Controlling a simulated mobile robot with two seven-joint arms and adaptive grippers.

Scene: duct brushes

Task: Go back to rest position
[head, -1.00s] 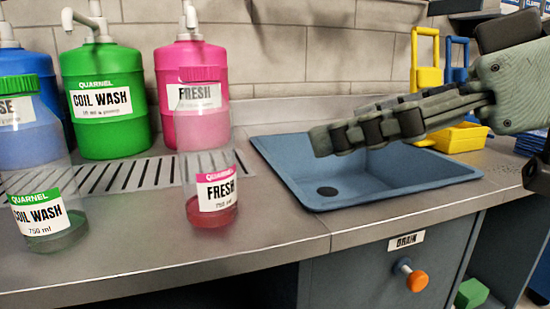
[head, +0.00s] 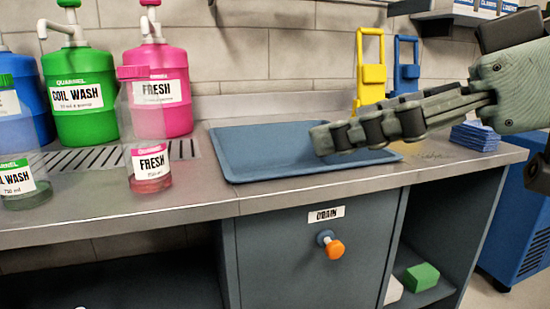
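My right gripper (head: 322,139) reaches in from the right, above the blue sink (head: 262,150), with its fingers pointing left. I see the fingers side-on and overlapping, so their opening cannot be told; nothing is seen held in them. The gripper hides part of the sink's right side. My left gripper is not in view.
A clear FRESH bottle (head: 150,163) and a COIL WASH bottle (head: 20,180) stand on the counter at left. Behind them are large green (head: 82,95) and pink (head: 170,90) jugs. Below is a DRAIN panel with an orange knob (head: 335,249). Blue cloths (head: 474,136) lie at right.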

